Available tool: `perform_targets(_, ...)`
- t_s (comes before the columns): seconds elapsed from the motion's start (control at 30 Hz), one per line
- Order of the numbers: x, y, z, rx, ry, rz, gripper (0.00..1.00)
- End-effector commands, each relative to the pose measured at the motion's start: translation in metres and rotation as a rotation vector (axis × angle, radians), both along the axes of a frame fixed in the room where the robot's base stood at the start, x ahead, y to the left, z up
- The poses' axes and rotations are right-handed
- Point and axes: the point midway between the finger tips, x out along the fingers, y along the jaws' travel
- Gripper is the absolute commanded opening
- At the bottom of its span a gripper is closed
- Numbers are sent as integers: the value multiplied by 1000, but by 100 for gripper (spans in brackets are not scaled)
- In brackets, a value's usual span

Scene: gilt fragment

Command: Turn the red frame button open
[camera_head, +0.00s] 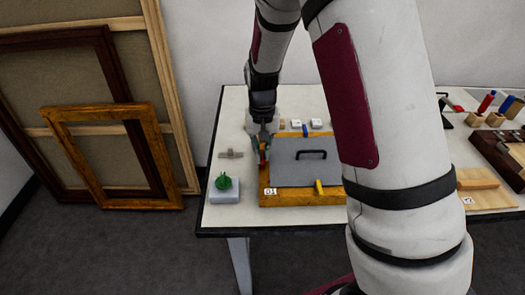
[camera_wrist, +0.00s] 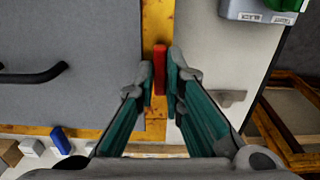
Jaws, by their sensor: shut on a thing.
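The red frame button (camera_wrist: 159,69) sits on the left rail of the gilt frame (camera_wrist: 157,22), its long side running along the rail. In the head view the red button (camera_head: 263,153) is partly hidden by my gripper (camera_head: 262,147). In the wrist view my gripper (camera_wrist: 160,76) has one finger on each side of the button, shut on it. The gilt frame (camera_head: 300,199) lies flat on the table around a grey backing board (camera_head: 300,174) with a black handle (camera_head: 311,154). A yellow button (camera_head: 319,187) and a blue button (camera_head: 305,130) sit at the frame's near and far rails.
A grey box with a green object (camera_head: 223,183) stands left of the frame, near the table edge. A small grey bar (camera_head: 231,154) lies on the table (camera_head: 232,120). Small blocks (camera_head: 296,123) stand beyond the frame. Larger frames (camera_head: 110,155) lean at the left wall.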

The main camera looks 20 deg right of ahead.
Motion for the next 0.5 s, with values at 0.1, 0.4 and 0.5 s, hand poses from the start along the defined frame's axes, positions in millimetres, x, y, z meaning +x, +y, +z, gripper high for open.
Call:
perform_targets(0.1,2,0,2,0,-6,-24,0)
perform_targets(0.4,2,0,2,1,-7,-40,0)
perform_targets(0.5,2,0,2,1,-7,-40,0)
